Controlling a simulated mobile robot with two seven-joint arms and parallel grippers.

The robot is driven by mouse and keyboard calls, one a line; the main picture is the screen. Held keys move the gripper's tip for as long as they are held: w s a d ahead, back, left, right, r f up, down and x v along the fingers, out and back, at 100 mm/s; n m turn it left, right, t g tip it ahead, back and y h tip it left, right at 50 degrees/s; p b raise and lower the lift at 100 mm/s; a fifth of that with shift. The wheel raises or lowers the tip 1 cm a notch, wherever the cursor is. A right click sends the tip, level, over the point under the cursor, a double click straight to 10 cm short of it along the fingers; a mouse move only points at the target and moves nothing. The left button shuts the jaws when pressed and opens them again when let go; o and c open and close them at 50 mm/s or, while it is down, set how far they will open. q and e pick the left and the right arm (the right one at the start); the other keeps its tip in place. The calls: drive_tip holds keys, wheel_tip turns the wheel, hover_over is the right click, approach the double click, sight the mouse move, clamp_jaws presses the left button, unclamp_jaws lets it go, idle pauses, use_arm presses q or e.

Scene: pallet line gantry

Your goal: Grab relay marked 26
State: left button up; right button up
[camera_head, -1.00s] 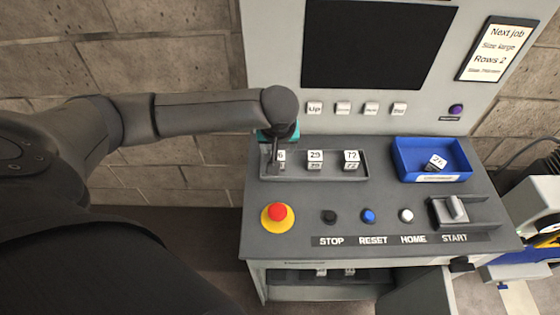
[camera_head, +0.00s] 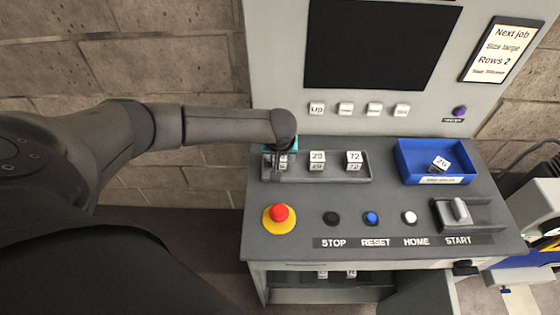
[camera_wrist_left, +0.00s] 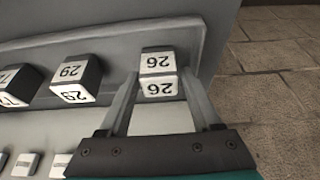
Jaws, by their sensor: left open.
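The relay marked 26 (camera_wrist_left: 158,64) is a small white-faced, dark-sided block at the end of the row in the grey tray (camera_head: 330,181). In the head view this relay (camera_head: 283,158) is partly covered by my left gripper (camera_head: 277,168). In the left wrist view my left gripper (camera_wrist_left: 160,82) is open, with one finger on each side of the relay's lower part. I cannot tell whether the fingers touch it. My right gripper is not in view.
Relays marked 29 (camera_head: 317,156) and 72 (camera_head: 354,156) share the tray. A blue bin (camera_head: 434,181) at right holds another block (camera_head: 440,164), its number possibly 26. A red emergency button (camera_head: 279,213) and several small buttons lie in front. The screen panel (camera_head: 383,45) rises behind.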

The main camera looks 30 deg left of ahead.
use_arm(q)
clamp_jaws()
idle(0.6)
